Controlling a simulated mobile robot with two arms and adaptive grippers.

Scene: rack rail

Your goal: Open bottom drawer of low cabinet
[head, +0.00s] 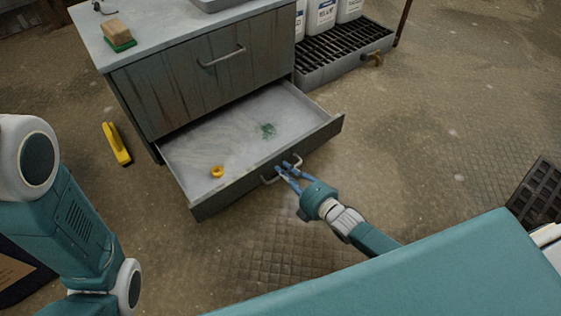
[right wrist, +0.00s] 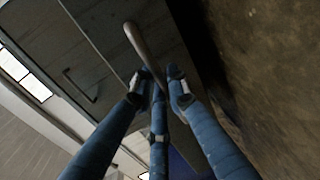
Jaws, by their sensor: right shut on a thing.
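The low cabinet (head: 205,72) has a grey wood front and a pale top. Its bottom drawer (head: 230,184) is pulled well out, showing a pale interior with a small yellow ring (head: 217,171) and a green stain. My right gripper (head: 288,172) is at the drawer's front, its blue fingers shut on the metal bar handle (head: 267,180). In the right wrist view the handle (right wrist: 143,50) runs between the fingers (right wrist: 158,85). The upper drawer's handle (head: 221,57) stands free, and that drawer is shut. My left arm shows at the left; its gripper is out of view.
A yellow object (head: 116,144) lies on the floor left of the cabinet. A sponge-like block (head: 117,35) sits on the cabinet top. A grated tray (head: 345,52) with white jugs stands to the right. The floor before the drawer is clear.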

